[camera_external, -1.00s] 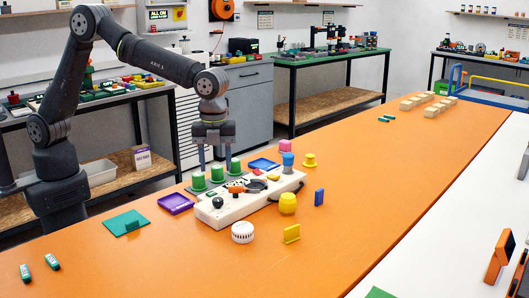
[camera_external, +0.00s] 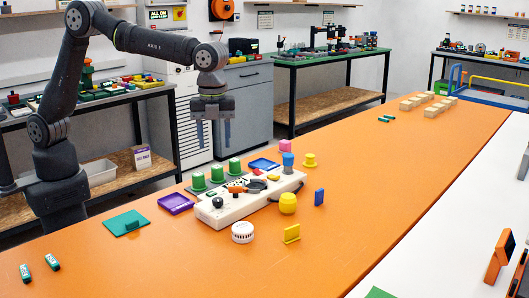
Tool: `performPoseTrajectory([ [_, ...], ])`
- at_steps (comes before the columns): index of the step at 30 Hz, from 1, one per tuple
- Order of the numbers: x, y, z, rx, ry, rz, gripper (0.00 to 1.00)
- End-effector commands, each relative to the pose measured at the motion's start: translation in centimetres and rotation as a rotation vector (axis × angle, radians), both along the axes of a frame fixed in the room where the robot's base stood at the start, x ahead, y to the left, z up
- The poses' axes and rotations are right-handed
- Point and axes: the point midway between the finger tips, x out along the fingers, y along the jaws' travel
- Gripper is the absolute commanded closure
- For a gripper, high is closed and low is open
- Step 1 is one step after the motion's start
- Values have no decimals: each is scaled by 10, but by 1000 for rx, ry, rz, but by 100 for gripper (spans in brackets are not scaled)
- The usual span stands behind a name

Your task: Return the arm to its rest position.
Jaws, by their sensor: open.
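My gripper (camera_external: 213,134) hangs at the end of my dark arm, pointing down, with its two fingers apart and nothing between them. It is above the back left part of the orange table (camera_external: 390,190), higher than the green cylinders (camera_external: 217,171) and clear of them. The green cylinders stand upright in a row on a dark strip behind the white panel box (camera_external: 225,212). My arm's base stands at the left of the table.
Near the box are a purple tray (camera_external: 175,203), a blue tray (camera_external: 263,164), a yellow barrel (camera_external: 288,203), a white round piece (camera_external: 242,232) and a green plate (camera_external: 126,223). Wooden blocks (camera_external: 432,110) lie far back. The front and right of the table are mostly free.

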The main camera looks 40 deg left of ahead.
Motion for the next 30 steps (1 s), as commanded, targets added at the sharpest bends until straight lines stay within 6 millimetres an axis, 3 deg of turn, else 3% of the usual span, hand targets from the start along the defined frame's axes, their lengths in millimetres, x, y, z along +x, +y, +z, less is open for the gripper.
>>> performPoseTrajectory([
  [21,0,1,-136,6,3,0,50],
  [30,0,1,-164,3,1,0,50],
])
